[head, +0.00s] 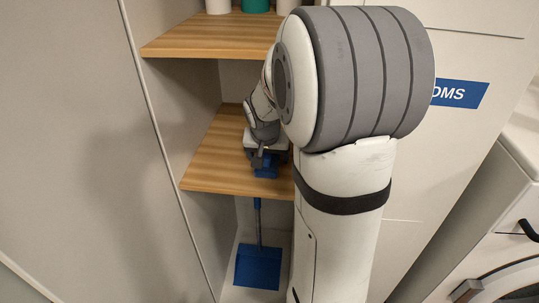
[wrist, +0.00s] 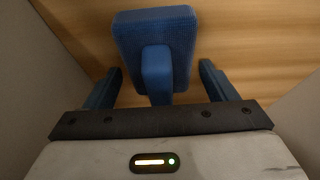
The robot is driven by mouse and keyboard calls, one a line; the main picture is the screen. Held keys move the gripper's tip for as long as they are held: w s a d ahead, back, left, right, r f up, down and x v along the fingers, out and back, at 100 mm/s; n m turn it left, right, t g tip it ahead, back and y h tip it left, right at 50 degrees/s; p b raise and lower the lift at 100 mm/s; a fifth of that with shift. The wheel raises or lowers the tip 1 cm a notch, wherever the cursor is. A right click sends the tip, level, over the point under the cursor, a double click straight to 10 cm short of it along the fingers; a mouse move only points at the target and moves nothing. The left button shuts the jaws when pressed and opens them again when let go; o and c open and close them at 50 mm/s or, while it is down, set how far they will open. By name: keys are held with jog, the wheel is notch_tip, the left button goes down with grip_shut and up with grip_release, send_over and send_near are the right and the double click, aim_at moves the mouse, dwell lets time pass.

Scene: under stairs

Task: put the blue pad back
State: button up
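The blue pad (wrist: 172,22) has a textured rectangular face and a short block-like handle (wrist: 157,75). In the wrist view it is over the wooden shelf, with the handle pointing toward my gripper (wrist: 160,80). The two fingers are spread, one on each side of the handle, with a gap on both sides. In the head view my gripper (head: 262,158) is inside the cupboard over the middle shelf (head: 212,165), and a bit of the blue pad (head: 267,169) shows there. My arm hides part of the shelf. Whether the pad rests on the shelf is hard to tell.
An upper shelf (head: 190,42) above my gripper holds white containers and a green one (head: 255,5). A blue dustpan (head: 257,266) stands below. Grey cupboard walls are close on the left. A washing machine (head: 490,240) is at the right.

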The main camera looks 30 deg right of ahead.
jog(key=shift+s+r, duration=0.1)
jog(key=shift+r, duration=0.5)
jog(key=v, duration=0.3)
jog(key=shift+s+a+r+p, duration=0.1)
jog(key=shift+r+p, duration=0.2)
jog(key=shift+r, duration=0.05)
jog(key=s+a+n+y, duration=0.1)
jog(key=s+a+n, duration=0.2)
jog(key=s+a, duration=0.3)
jog(key=s+a+f+n+g+y+b, duration=0.1)
jog(key=s+a+n, duration=0.2)
jog(key=s+a, duration=0.4)
jog(key=s, duration=0.5)
jog(key=shift+s+f+n+g+y, duration=0.3)
jog(key=shift+n, duration=0.1)
jog(key=shift+a, duration=0.1)
notch_tip(320, 180, up, 6)
jog(key=p, duration=0.5)
jog(key=shift+f, duration=0.15)
